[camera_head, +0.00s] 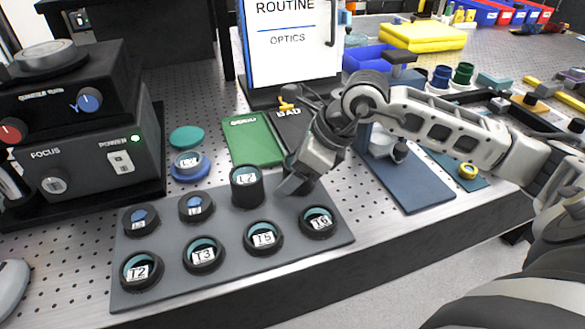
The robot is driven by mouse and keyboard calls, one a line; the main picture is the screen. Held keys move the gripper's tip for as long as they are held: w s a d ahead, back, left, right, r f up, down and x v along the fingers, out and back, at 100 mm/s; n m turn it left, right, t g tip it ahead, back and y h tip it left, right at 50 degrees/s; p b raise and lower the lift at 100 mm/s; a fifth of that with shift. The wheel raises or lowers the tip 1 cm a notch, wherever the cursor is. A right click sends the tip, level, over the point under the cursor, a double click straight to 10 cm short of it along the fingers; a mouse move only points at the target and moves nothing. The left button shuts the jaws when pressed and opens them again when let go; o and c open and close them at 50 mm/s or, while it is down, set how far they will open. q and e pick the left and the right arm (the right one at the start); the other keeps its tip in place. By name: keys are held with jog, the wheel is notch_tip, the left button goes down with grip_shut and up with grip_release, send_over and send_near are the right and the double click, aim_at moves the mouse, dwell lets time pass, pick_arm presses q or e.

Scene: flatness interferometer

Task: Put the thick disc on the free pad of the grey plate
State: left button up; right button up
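The grey plate (180,285) lies on the perforated bench, with two rows of round holders. The front row holds discs labelled T2 (140,270), T3 (203,254), T5 (263,238) and T6 (318,221). In the back row are two holders with blue centres (141,219) (197,207) and a taller dark round piece labelled L2 (246,187), which looks like the thick disc. My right gripper (291,186) is low over the plate's back right, just right of that piece and apparently apart from it. It hides the plate there; its finger gap is not visible. My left gripper is out of view.
A black control box (75,150) stands left. A dark blue board (408,185) lies right of my gripper, near the bench's front edge.

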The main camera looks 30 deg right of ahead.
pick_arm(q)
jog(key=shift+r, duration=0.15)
pick_arm(e)
jog(key=shift+r, duration=0.15)
pick_arm(q)
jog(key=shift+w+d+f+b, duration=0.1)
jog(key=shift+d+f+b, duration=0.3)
jog(key=shift+b, duration=0.95)
pick_arm(e)
jog(key=v, duration=1.2)
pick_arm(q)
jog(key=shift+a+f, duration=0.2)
pick_arm(e)
jog(key=shift+a, duration=0.1)
